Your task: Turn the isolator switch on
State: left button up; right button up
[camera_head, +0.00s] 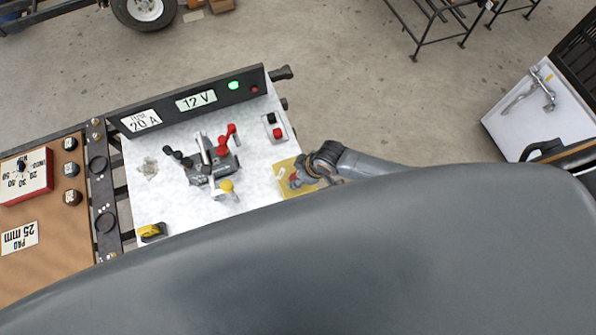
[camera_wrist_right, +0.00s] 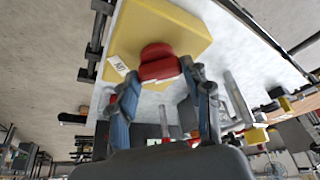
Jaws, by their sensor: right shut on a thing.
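The isolator switch is a yellow block (camera_head: 284,176) at the right end of the white panel. It also shows in the right wrist view (camera_wrist_right: 187,30), with a red knob (camera_wrist_right: 158,60) on its face and a small white label (camera_wrist_right: 118,66) beside the knob. My right gripper (camera_head: 301,176) is at the block. In the right wrist view its two fingers (camera_wrist_right: 160,82) are on either side of the red knob, shut on it. My left gripper is not in view.
A clamp fixture with a red lever (camera_head: 228,140) stands mid-panel, left of the switch. A small box with black and red buttons (camera_head: 274,129) is nearby. A dark strip behind carries a "12 V" label (camera_head: 196,100) and a lit green lamp (camera_head: 234,86).

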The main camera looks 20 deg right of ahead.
dwell(0.5)
jog(key=o, duration=1.2)
jog(key=shift+c, duration=0.2)
jog(key=v, duration=1.2)
